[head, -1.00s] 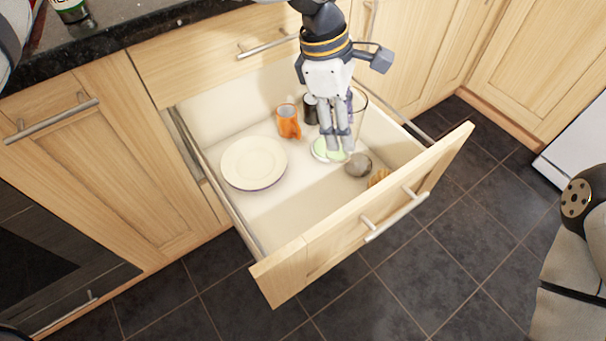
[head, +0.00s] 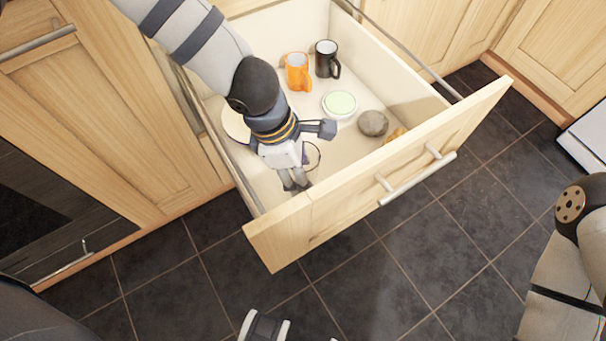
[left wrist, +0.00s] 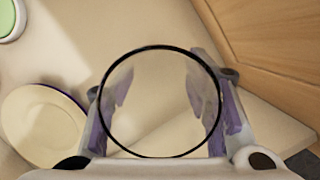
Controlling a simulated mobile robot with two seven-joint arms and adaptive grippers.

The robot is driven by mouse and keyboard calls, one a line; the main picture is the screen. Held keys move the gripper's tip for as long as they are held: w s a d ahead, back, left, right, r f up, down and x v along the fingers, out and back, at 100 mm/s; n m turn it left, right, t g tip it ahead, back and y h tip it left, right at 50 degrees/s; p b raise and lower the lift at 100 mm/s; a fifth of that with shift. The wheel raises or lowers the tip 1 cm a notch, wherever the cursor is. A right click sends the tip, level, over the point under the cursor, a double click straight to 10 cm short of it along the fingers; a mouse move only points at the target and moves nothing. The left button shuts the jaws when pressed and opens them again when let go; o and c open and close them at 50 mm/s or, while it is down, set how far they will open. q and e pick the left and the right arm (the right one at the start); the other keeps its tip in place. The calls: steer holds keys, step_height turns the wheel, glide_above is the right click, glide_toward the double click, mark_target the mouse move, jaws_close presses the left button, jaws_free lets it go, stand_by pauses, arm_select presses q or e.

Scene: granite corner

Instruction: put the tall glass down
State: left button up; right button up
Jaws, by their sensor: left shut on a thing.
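The tall glass (head: 313,156) is clear, with a thin dark rim, and is mostly hidden behind my left gripper (head: 295,184) in the head view. My left gripper is shut on it, low inside the open drawer (head: 342,175), near the front left corner. In the left wrist view I look down into the glass's round mouth (left wrist: 160,100), with a finger on each side. I cannot tell whether its base touches the drawer floor. Part of what looks like my right gripper (head: 265,326) shows at the bottom edge; its jaws are cut off.
A cream plate (left wrist: 42,125) lies beside the glass. An orange mug (head: 298,72), a black mug (head: 327,60), a green-topped round container (head: 340,104), a grey round object (head: 373,123) and a partly hidden orange-brown item (head: 395,135) stand further right. The drawer's front panel (head: 400,170) is close.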

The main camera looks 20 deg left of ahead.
arm_select(q)
steer(key=shift+f, duration=1.4)
arm_select(e)
steer(key=shift+s+f, duration=0.2)
steer(key=shift+f, duration=0.15)
arm_select(q)
steer(key=shift+f+b, duration=0.2)
steer(key=shift+b, duration=0.1)
steer(key=o, duration=1.4)
steer(key=shift+c, duration=0.2)
steer(key=shift+w+r, duration=0.1)
steer(key=shift+r, duration=0.05)
steer(key=p+v, duration=0.4)
steer(key=v, duration=0.7)
steer(key=shift+r, duration=0.25)
steer(key=shift+a+r+p, duration=0.15)
steer(key=shift+r+p, duration=0.1)
steer(key=shift+p, duration=0.1)
arm_select(e)
steer(key=shift+t, duration=0.4)
steer(key=v, duration=0.4)
steer(key=shift+w+r, duration=0.25)
steer(key=shift+w, duration=0.1)
